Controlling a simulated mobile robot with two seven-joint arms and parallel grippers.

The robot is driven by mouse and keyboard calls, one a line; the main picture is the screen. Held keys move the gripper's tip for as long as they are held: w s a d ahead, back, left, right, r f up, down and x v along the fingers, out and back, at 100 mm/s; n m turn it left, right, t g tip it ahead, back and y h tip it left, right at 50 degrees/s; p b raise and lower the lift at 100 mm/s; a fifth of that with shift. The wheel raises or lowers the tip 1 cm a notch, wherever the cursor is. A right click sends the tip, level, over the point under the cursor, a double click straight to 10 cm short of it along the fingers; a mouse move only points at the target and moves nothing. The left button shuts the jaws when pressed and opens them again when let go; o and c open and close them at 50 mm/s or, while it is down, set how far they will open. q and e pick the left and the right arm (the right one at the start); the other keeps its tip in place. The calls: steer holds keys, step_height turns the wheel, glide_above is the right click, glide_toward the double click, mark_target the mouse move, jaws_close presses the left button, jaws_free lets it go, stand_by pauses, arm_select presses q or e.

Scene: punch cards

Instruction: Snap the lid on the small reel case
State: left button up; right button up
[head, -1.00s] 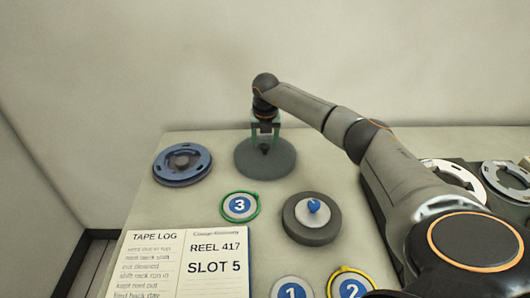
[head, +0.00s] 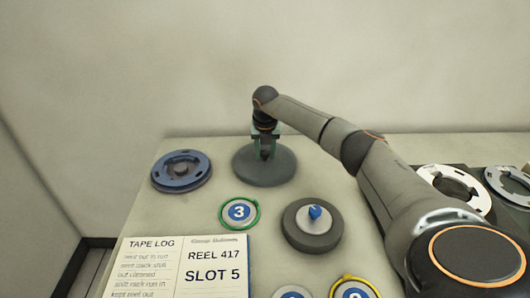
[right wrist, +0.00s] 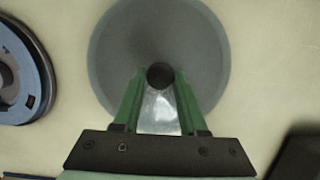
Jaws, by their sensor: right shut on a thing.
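A round dark grey disc (head: 265,173) with a small dark knob lies at the back middle of the table. It looks like the reel case or its lid; I cannot tell if a separate case is under it. My right gripper (head: 266,153) points straight down over its middle, its green fingers shut on the knob. In the right wrist view the disc (right wrist: 205,65) fills the upper middle, and the round dark knob (right wrist: 160,76) sits between the fingertips (right wrist: 160,82). My left gripper is not in view.
A blue-grey reel (head: 182,171) lies left of the disc. Nearer stand a dark round piece (head: 312,240) with a blue knob, a green-ringed 3 badge (head: 240,213) and the tape log (head: 185,265). White reels (head: 450,184) lie at right. My right arm spans the right side.

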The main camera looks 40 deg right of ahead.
mark_target(265, 151)
jaws_close()
steer(key=shift+r+p, duration=0.8)
steer(key=shift+r, duration=0.4)
steer(key=shift+r+p, duration=0.45)
steer(key=shift+p, duration=0.25)
steer(key=shift+r+p, duration=1.65)
steer(key=shift+r, duration=0.25)
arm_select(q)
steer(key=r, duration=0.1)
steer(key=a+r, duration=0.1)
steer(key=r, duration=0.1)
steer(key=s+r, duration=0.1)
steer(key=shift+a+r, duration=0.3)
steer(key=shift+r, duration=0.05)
